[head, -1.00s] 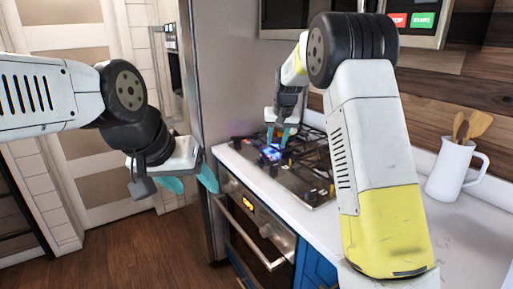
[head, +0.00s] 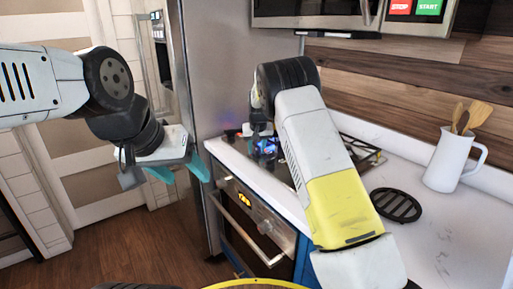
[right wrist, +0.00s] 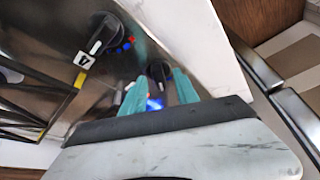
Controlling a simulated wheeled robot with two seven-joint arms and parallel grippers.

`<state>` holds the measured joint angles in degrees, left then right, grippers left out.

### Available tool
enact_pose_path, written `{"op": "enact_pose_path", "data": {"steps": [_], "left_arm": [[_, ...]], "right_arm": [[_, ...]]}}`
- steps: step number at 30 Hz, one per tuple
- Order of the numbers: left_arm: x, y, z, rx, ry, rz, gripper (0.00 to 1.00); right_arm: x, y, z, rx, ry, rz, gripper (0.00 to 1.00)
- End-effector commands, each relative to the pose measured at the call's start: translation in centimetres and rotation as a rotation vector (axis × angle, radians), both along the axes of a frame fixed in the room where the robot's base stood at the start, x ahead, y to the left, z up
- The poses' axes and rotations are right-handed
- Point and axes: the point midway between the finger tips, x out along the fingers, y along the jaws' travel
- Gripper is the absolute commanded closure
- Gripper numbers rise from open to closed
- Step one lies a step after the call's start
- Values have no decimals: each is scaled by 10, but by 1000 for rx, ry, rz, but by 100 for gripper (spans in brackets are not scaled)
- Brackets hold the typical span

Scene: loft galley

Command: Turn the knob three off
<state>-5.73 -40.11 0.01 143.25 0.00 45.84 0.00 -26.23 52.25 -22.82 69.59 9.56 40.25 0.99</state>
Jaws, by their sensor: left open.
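The black hob (head: 352,152) is set in the white counter, mostly hidden behind my right arm in the head view. In the right wrist view a dark knob (right wrist: 157,70) shows between and just beyond the teal fingertips of my right gripper (right wrist: 157,82). The fingers stand apart; I cannot tell whether they touch it. A blue glow (right wrist: 155,103) lies between the fingers. A second, larger black knob (right wrist: 101,34) with a white label and red and blue marks is at upper left. No knob can be surely identified as three. My left gripper (head: 178,172) is open and empty, left of the counter.
An oven (head: 250,220) with a bar handle is under the hob. A round black grate (head: 397,205) and a white jug of wooden spoons (head: 453,160) stand on the counter at right. A steel fridge (head: 210,80) is behind; a microwave (head: 320,12) hangs above.

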Motion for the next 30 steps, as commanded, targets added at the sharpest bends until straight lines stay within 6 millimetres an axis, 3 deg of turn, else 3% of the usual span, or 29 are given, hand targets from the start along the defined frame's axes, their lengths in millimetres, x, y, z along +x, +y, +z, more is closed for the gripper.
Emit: {"op": "enact_pose_path", "data": {"steps": [6, 12, 23, 30], "left_arm": [[0, 0, 0, 0, 0, 0, 40], [0, 0, 0, 0, 0, 0, 40], [0, 0, 0, 0, 0, 0, 40], [0, 0, 0, 0, 0, 0, 40]], "right_arm": [[0, 0, 0, 0, -1, 0, 64], [0, 0, 0, 0, -1, 0, 100], [0, 0, 0, 1, -1, -19, 100], [1, 2, 1, -1, -3, -124, 100]]}}
